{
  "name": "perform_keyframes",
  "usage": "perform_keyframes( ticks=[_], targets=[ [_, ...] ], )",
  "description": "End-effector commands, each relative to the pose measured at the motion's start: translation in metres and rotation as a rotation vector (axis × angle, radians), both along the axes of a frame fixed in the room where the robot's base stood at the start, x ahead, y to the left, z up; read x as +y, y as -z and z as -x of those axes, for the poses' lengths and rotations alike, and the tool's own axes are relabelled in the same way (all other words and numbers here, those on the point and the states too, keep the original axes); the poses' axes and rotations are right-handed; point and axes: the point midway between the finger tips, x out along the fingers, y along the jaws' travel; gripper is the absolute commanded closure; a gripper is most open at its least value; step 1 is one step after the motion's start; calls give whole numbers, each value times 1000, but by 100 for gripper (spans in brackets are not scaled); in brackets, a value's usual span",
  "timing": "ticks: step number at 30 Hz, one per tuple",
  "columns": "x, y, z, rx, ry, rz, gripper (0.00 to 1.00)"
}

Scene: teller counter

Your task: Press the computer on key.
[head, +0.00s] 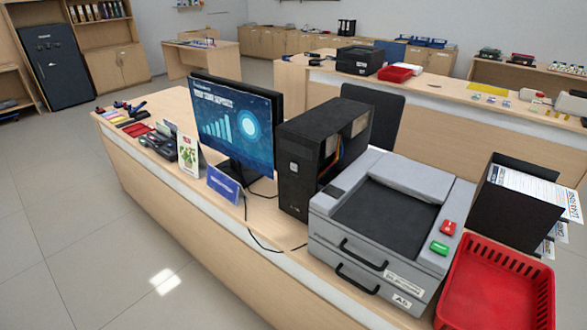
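A black computer tower (294,195) stands upright on the wooden counter, between the monitor and a large grey machine. A small light square key (294,167) shows on its front face; any marking on it is too small to read. The monitor (235,125) left of the tower is lit and shows a blue screen with a bar chart. My gripper is not in view, and nothing is seen touching the tower or the key.
The grey machine (358,260) with a green key (439,248) and a red key (448,229) stands close right of the tower. A red basket (487,268) and black file holder (512,215) are further right. A blue sign (224,187) stands before the monitor. Floor (95,240) in front is clear.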

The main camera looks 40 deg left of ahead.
Motion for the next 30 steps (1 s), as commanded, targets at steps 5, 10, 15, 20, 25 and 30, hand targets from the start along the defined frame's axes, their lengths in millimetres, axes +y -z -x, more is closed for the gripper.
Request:
perform_keyframes(
  ticks=[5, 10, 15, 20, 25, 30],
  targets=[
    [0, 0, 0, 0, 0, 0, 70],
    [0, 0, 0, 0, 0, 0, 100],
    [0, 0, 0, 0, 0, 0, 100],
    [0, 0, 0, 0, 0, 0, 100],
    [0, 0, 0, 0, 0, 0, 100],
    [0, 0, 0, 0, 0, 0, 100]
  ],
)
